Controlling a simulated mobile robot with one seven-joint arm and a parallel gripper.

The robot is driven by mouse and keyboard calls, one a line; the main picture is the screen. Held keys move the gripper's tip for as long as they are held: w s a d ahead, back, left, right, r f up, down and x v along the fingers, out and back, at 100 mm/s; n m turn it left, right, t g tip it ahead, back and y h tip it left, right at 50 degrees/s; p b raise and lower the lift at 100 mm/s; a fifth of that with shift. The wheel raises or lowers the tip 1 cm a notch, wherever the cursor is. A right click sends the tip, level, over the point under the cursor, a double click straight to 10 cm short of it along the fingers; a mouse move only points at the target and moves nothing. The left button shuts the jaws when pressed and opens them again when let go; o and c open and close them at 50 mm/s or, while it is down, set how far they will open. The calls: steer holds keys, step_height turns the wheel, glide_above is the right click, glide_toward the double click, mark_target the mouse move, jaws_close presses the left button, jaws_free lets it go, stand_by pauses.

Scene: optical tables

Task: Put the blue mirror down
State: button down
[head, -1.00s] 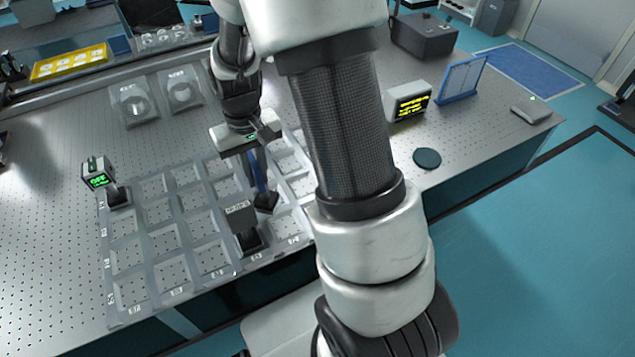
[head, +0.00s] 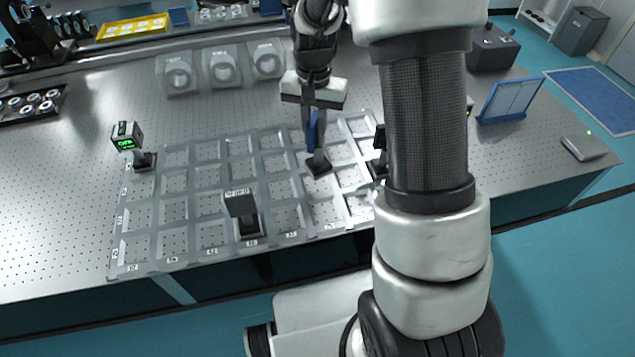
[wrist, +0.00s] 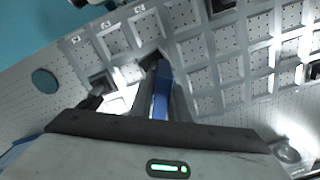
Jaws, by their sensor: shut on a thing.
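The blue mirror (head: 311,131) is upright between the fingers of my gripper (head: 315,122), with a dark square base (head: 319,164) below it. The gripper is shut on it. The base is over a compartment of the clear grid tray (head: 205,235), right of its middle. I cannot tell whether the base touches the table. In the wrist view the blue mirror (wrist: 161,88) shows as a blue strip between the fingers, and its base is mostly hidden.
A dark block on a post (head: 243,212) stands in the tray's front row. A small green-lit display (head: 127,137) stands at the tray's left corner. Another dark mount (head: 379,160) is close right of the mirror, partly behind my arm. Several tray compartments are empty.

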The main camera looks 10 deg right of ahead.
step_height(320, 180, down, 8)
steer(key=w+m, duration=0.2)
steer(key=m, duration=0.1)
steer(key=shift+w+f, duration=0.2)
steer(key=shift+w, duration=0.2)
steer(key=shift+f, duration=0.1)
steer(key=shift+f, duration=0.15)
steer(key=c, duration=1.7)
jaws_free()
